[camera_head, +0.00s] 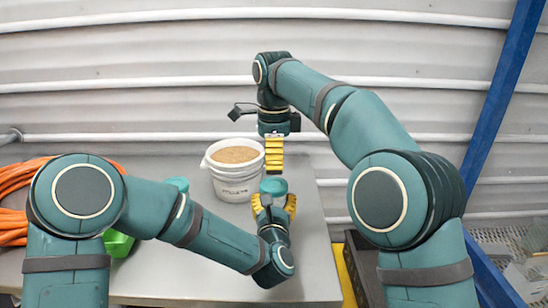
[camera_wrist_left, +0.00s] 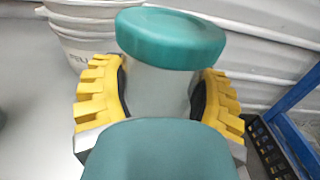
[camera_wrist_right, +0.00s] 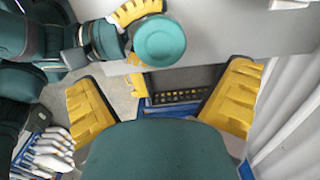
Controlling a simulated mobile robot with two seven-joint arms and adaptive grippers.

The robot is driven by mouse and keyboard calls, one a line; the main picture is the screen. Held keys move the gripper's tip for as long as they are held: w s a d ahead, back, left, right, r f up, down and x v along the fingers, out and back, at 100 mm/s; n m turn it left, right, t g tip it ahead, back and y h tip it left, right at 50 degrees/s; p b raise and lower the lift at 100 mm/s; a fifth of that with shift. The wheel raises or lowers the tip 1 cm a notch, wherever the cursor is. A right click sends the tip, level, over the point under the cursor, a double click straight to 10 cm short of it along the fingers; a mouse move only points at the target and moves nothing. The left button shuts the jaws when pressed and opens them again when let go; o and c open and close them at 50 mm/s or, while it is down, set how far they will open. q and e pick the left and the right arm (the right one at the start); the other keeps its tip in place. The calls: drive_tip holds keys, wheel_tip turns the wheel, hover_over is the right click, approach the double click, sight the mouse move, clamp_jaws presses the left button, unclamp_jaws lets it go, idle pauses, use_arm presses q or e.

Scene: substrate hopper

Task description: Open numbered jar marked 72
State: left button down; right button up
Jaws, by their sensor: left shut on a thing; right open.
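A pale jar (camera_wrist_left: 158,92) with a teal lid (camera_wrist_left: 170,38) stands upright between the yellow fingers of my left gripper (camera_wrist_left: 160,98), which is shut on its body. No number shows on the jar. The lid also shows in the head view (camera_head: 273,186) and from above in the right wrist view (camera_wrist_right: 160,41). My right gripper (camera_head: 273,153) points down above and slightly behind the jar. Its fingers are open and empty in the right wrist view (camera_wrist_right: 160,100), with the lid apart from them. Another teal lid (camera_head: 178,184) shows partly behind my left arm.
A white bucket (camera_head: 235,186) of brown grains stands on the grey table (camera_head: 312,255), just left of the jar. An orange hose (camera_head: 14,190) and a green object (camera_head: 118,243) lie at the left. A blue post (camera_head: 500,95) and a dark crate (camera_head: 362,265) are at the right.

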sight(274, 184)
drive_tip(key=m, duration=0.4)
drive_tip(key=shift+m, duration=0.3)
drive_tip(key=shift+f, duration=4)
drive_tip(key=c, duration=1.3)
